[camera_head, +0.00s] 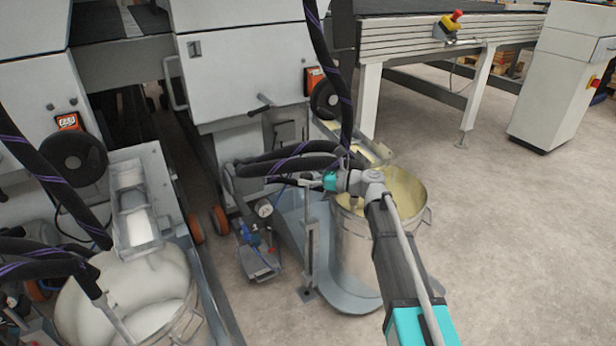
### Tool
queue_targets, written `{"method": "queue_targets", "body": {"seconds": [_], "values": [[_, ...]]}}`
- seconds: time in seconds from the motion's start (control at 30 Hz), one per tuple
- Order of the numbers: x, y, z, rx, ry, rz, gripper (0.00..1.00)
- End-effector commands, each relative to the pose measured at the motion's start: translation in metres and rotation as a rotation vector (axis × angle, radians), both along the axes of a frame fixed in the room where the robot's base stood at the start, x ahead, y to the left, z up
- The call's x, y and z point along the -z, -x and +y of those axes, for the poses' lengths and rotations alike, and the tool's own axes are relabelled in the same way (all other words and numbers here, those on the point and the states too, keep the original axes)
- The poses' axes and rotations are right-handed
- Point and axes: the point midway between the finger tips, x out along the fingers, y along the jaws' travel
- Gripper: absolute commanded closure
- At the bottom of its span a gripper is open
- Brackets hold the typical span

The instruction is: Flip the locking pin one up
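The white machine housing (235,78) marked "1" stands at the upper centre. A short lever with a dark end (260,105) sticks out of its front. I cannot tell whether this lever is the locking pin, and no other part is clearly recognisable as it. My arm (397,265), dark grey with teal parts, reaches up from the lower right over a metal bucket (358,250). Its end lies near the dark hoses, left of the bucket's top and below the lever. My gripper is small and mixed in with the hoses there, so its fingers are not clear.
Thick dark hoses (330,70) with purple stripes hang in front of the machine. A black handwheel (326,100) sits to the lever's right. A pressure gauge (264,209) and a metal post (311,245) stand low in front. The floor at right (500,240) is clear.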

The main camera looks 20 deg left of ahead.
Motion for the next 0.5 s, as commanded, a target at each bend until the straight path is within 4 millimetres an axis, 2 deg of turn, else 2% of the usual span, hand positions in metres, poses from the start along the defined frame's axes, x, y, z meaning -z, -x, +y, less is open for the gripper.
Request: {"method": "queue_targets", "body": {"seconds": [0.5], "values": [[0.0007, -0.0010, -0.0046, 0.002, 0.002, -0.001, 0.12]]}}
